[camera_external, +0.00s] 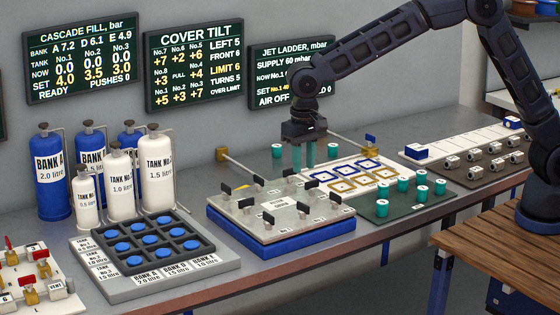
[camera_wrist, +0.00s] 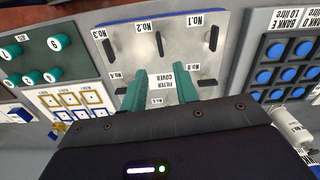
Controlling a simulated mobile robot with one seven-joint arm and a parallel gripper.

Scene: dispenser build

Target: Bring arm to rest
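My arm reaches in from the right in the external view. My gripper (camera_external: 304,162) points down above the back edge of the plate labelled filter cover (camera_external: 262,222), close to the board with blue and tan framed squares. In the wrist view my gripper (camera_wrist: 161,82) shows two teal fingers spread apart with nothing between them. The cover plate (camera_wrist: 135,47) lies below and beyond them, with black handles on it.
A blue-button panel (camera_external: 172,270) and several tanks (camera_external: 157,180) stand at left. A framed-square board (camera_external: 318,186), a green mat with teal knobs (camera_external: 430,203) and a dark board with small blocks (camera_external: 452,172) lie at right. Wall displays (camera_external: 195,62) hang behind.

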